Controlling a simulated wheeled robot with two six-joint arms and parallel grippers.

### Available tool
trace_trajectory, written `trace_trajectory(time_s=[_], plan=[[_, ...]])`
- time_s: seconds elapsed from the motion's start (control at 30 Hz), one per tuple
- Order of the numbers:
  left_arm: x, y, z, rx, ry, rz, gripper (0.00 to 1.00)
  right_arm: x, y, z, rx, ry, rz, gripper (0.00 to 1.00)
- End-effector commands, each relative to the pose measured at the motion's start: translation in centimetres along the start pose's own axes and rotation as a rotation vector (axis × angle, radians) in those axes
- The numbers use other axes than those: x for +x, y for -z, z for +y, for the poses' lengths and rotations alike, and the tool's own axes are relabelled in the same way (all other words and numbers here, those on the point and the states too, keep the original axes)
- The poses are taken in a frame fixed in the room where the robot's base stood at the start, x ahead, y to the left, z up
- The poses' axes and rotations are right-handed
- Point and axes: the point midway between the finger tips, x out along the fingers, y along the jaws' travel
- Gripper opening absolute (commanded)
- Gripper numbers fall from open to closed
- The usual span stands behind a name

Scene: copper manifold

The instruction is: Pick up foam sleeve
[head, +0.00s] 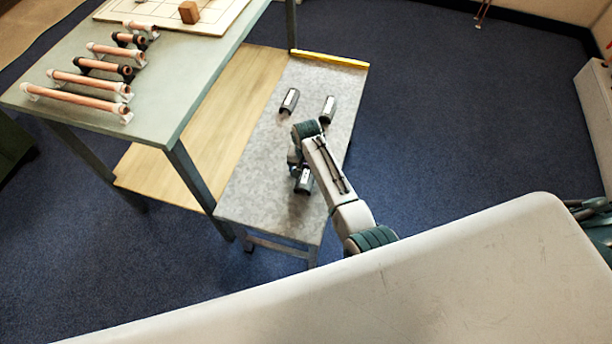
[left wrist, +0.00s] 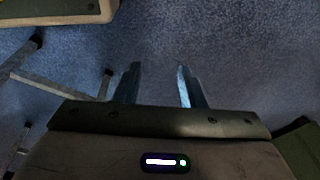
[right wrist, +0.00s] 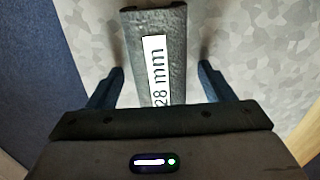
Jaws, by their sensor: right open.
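Three dark foam sleeves with white labels lie on the grey bench. One sleeve (head: 289,101) is at the upper left, one (head: 328,109) at the upper right, and one (head: 304,181) nearer the front, partly hidden by my right arm. My right gripper (head: 299,166) is over the front sleeve. In the right wrist view a sleeve labelled "28 mm" (right wrist: 156,60) runs between the open fingers (right wrist: 162,82), with a gap on each side. My left gripper (left wrist: 157,82) shows in its wrist view, fingers apart, with only blue carpet between them.
The grey bench (head: 255,190) has a yellow strip (head: 330,60) along its far edge. A green table (head: 170,90) at the left holds several copper pipes on supports and a pale board (head: 215,18) with a wooden block (head: 189,12). A wooden shelf (head: 165,165) sits below it.

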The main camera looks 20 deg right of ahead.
Motion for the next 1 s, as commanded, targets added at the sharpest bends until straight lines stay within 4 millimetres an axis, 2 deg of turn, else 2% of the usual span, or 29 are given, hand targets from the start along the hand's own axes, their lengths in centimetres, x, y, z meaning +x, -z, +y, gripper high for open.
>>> trace_trajectory(time_s=[0.07, 0.2, 0.3, 0.67, 0.77, 0.93, 1.0], plan=[[0.1, -0.1, 0.0, 0.000, 0.000, -0.003, 0.36, 0.0, 0.0, 0.0, 0.000, 0.000, 0.000, 0.71], [0.1, -0.3, 0.0, 0.000, 0.000, -0.006, 0.36, 0.0, 0.0, 0.0, 0.000, 0.000, 0.000, 0.43], [0.1, -0.3, 0.0, 0.000, 0.000, -0.005, 0.36, 0.0, 0.0, 0.0, 0.000, 0.000, 0.000, 0.27], [0.1, -0.2, -0.1, 0.001, 0.001, -0.002, 0.36, -0.5, 0.1, 0.0, 0.000, 0.001, 0.002, 0.27], [0.1, -0.1, -0.1, 0.001, 0.001, 0.001, 0.36, -1.2, 0.1, 0.0, 0.000, 0.001, 0.002, 0.27], [0.7, -0.5, -0.2, 0.000, 0.002, -0.005, 0.36, -3.8, 0.1, -0.1, 0.001, 0.002, 0.004, 0.27], [1.0, -0.5, -0.2, 0.000, 0.002, -0.003, 0.36, -3.6, -1.3, 0.7, 0.001, -0.001, -0.002, 0.27]])
